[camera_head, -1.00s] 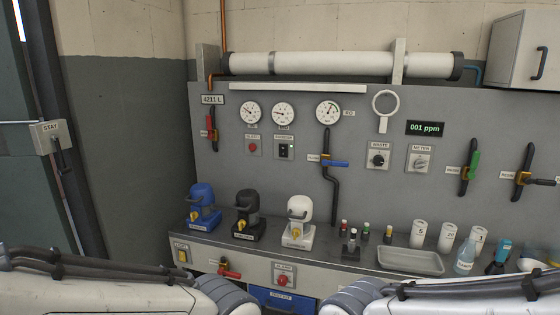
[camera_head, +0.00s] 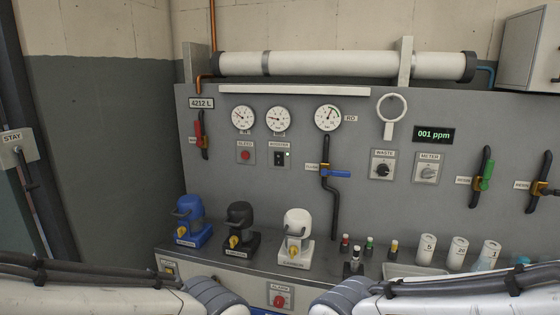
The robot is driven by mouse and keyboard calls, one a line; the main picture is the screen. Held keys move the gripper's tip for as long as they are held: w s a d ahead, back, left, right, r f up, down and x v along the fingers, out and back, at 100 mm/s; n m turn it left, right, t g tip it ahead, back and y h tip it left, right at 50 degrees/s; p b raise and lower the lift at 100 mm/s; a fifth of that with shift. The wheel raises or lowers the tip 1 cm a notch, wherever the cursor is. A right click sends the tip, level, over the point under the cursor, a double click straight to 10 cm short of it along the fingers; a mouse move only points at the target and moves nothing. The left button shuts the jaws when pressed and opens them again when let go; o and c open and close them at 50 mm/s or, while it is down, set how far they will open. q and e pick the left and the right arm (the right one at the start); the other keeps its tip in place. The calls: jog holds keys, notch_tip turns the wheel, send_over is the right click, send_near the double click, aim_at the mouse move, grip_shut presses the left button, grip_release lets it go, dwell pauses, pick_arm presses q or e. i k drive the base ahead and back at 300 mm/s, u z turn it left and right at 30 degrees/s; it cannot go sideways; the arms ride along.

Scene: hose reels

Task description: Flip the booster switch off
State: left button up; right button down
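The booster switch (camera_head: 280,158) is a small dark switch plate on the grey panel, under a label that seems to read BOOSTER, below the gauges. A small green light shows at its upper right. Whether its rocker is up or down is too small to tell. My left arm (camera_head: 90,287) and my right arm (camera_head: 440,296) show along the bottom edge, well below and apart from the switch. Neither gripper is in view.
A red button (camera_head: 245,156) sits left of the switch, and a blue-handled valve (camera_head: 336,173) is to its right. Blue (camera_head: 188,220), black (camera_head: 240,228) and white (camera_head: 296,237) units stand on the shelf below. The space before the panel is clear.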

aim_at(279, 156)
jog(key=z, duration=0.3)
jog(key=i, duration=0.85)
jog(key=u, duration=0.4)
